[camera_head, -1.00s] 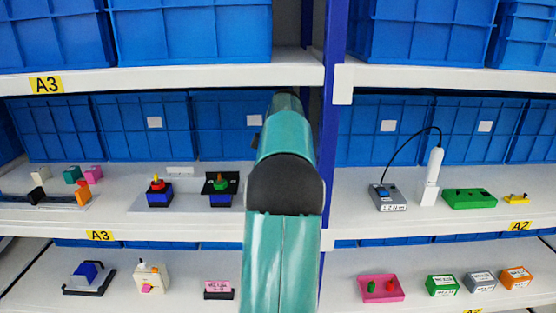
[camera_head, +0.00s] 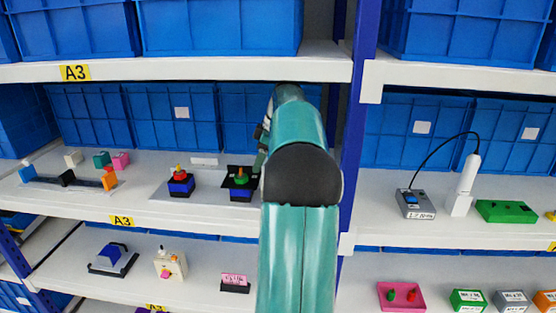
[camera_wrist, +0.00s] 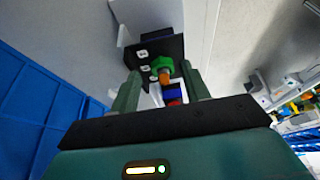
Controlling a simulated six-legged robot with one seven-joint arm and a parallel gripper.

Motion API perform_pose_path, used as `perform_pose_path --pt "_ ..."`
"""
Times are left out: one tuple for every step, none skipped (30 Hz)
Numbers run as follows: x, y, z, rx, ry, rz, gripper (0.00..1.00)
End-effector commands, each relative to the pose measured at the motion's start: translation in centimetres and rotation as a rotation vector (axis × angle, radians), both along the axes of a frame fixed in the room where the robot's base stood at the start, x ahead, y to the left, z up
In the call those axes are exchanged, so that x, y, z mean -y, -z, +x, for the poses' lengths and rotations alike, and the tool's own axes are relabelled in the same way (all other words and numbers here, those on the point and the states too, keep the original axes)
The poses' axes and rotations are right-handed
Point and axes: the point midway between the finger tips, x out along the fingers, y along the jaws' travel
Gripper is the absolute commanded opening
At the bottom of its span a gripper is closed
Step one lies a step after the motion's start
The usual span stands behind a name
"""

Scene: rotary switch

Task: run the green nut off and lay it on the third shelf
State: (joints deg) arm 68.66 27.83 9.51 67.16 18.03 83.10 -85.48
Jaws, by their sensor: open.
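The green nut (camera_head: 240,180) sits on an upright orange-tipped bolt, on a blue block with a black panel behind it, on the middle shelf (camera_head: 140,208). In the wrist view the green nut (camera_wrist: 163,64) and the orange bolt tip (camera_wrist: 164,78) show between the finger ends of my gripper (camera_wrist: 160,71). My gripper is open, one finger on each side of the nut, with gaps visible and nothing held. In the head view my arm hides most of the gripper, just right of the stand.
A similar blue block with a red and yellow top (camera_head: 180,182) stands left of the nut's stand. A blue post (camera_head: 357,120) rises right of my arm. The lower shelf holds a pink-labelled box (camera_head: 235,281) and a cream block (camera_head: 170,265), with bare room between them.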

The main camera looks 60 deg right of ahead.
Motion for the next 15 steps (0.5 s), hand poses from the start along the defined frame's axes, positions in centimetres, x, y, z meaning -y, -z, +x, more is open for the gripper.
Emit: perform_pose_path --pt "-0.4 0.0 0.9 0.001 -0.004 -0.001 0.46" --pt "-0.5 0.0 1.5 0.000 -0.003 0.000 0.46" --pt "-0.8 0.1 2.1 0.001 -0.004 0.000 0.46" --pt "-1.0 0.1 2.6 0.001 -0.004 0.000 0.46" --pt "-1.2 0.1 3.1 0.001 -0.004 0.001 0.46" --pt "-1.3 0.6 3.4 -0.001 -0.002 0.004 0.46" --pt "-1.3 1.2 3.5 -0.002 -0.001 0.005 0.46" --pt "-1.4 1.7 3.6 -0.001 -0.001 0.004 0.46" --pt "-1.5 2.3 3.8 -0.002 -0.001 0.004 0.46" --pt "-1.5 2.6 3.9 0.000 0.000 0.003 0.46" --pt "-1.5 3.0 4.1 0.000 0.000 0.002 0.46" --pt "-1.5 3.5 4.2 0.000 0.000 0.003 0.46" --pt "-1.5 3.7 4.3 0.000 0.000 0.002 0.46" --pt "-1.6 4.0 4.4 0.000 0.001 0.002 0.46" --pt "-1.6 4.2 4.5 0.000 0.001 0.002 0.46"
